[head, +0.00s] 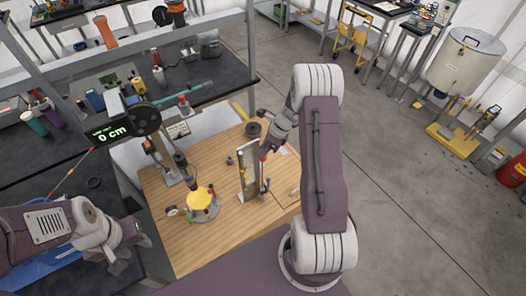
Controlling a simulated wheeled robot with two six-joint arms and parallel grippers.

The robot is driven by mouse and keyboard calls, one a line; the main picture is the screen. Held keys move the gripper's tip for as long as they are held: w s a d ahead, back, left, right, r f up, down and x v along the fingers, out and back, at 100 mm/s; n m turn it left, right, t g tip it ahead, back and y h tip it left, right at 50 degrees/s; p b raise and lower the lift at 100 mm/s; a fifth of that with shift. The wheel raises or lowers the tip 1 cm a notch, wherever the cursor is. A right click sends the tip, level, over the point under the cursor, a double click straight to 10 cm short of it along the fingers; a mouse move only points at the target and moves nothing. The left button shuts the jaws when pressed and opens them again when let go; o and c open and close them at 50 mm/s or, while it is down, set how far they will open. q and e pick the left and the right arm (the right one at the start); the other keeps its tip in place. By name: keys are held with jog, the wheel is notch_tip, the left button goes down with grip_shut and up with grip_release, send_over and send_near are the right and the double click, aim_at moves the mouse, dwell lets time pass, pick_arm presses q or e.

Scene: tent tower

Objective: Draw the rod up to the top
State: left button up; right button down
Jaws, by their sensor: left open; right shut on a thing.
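A narrow upright metal frame (249,172) stands on the wooden table (215,245). A small red end (263,158), apparently of the rod, shows at its upper right side. My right gripper (266,147) is at the top right of this frame, shut on the rod; the grip itself is small and partly hidden. A dark display (111,132) reads 0 cm. My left gripper (132,254) is open and empty at the lower left, apart from the table's objects.
A yellow-topped round device (201,201) stands left of the frame. A dark round piece (253,130) lies behind it. The table's front part is clear.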

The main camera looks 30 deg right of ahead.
notch_tip(320, 180, up, 3)
jog(key=shift+r+p, duration=0.1)
jog(key=shift+p, duration=0.4)
jog(key=shift+w+d+f, duration=0.1)
jog(key=shift+d+f, duration=0.1)
pick_arm(q)
notch_tip(320, 180, up, 2)
jog(key=shift+r, duration=0.15)
jog(key=shift+s+d, duration=0.1)
pick_arm(e)
jog(key=c, duration=1.5)
grip_release()
jog(key=shift+c, duration=0.2)
jog(key=shift+s+d+r+b, duration=0.1)
jog(key=shift+s+r+b, duration=0.1)
jog(key=shift+r+b, duration=0.1)
pick_arm(q)
jog(key=shift+f+b, duration=0.8)
jog(key=shift+f, duration=0.15)
pick_arm(e)
jog(key=v, duration=0.8)
jog(key=shift+r, duration=0.2)
jog(key=shift+s, duration=0.1)
